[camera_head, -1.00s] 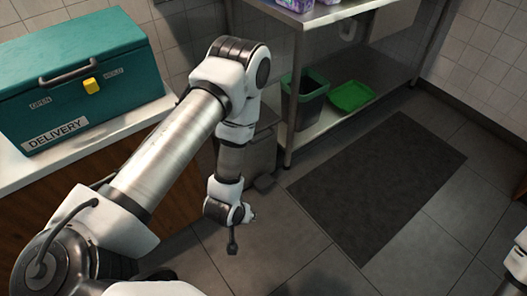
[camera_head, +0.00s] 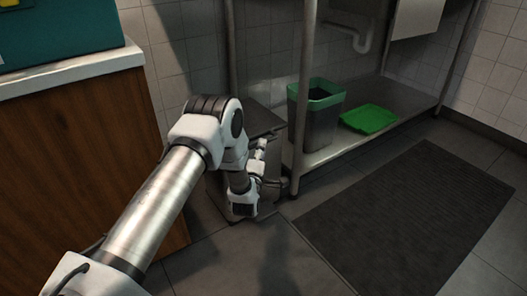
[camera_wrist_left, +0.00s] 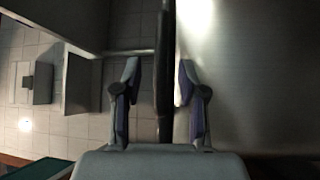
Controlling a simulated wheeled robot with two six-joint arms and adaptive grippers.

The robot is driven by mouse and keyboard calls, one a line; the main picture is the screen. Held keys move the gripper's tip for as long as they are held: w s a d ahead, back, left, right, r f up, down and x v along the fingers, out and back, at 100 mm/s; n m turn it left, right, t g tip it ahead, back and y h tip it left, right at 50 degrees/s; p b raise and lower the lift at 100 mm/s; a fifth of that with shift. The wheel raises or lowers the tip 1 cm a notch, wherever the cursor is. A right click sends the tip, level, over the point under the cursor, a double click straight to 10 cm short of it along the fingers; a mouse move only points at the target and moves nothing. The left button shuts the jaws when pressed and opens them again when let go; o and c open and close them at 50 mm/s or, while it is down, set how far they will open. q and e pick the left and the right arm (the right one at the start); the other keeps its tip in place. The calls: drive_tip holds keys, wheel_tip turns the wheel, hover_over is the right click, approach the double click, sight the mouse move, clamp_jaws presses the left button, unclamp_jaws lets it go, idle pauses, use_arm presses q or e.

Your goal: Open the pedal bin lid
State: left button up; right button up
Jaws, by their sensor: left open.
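The grey metal pedal bin (camera_head: 217,192) stands on the floor between the wooden counter and the metal shelf, largely hidden behind my left arm. Its dark lid (camera_head: 264,119) shows above my wrist; it looks down, but I cannot be sure. In the left wrist view my left gripper (camera_wrist_left: 158,76) is open, with a dark edge running between the fingers and a broad shiny metal surface, seemingly the bin, on the right. Contact is unclear. My right gripper is not in view.
A wooden counter (camera_head: 95,150) with a teal box (camera_head: 65,35) stands at left. A metal shelf (camera_head: 335,150) at right holds a grey bin with a green rim (camera_head: 315,112) and a green tray (camera_head: 368,119). A dark mat (camera_head: 410,215) lies on open floor.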

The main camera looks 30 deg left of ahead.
use_arm(q)
drive_tip(key=b+x, duration=0.1)
drive_tip(key=x, duration=0.3)
drive_tip(key=shift+w+f, duration=0.1)
drive_tip(key=shift+f, duration=0.05)
clamp_jaws()
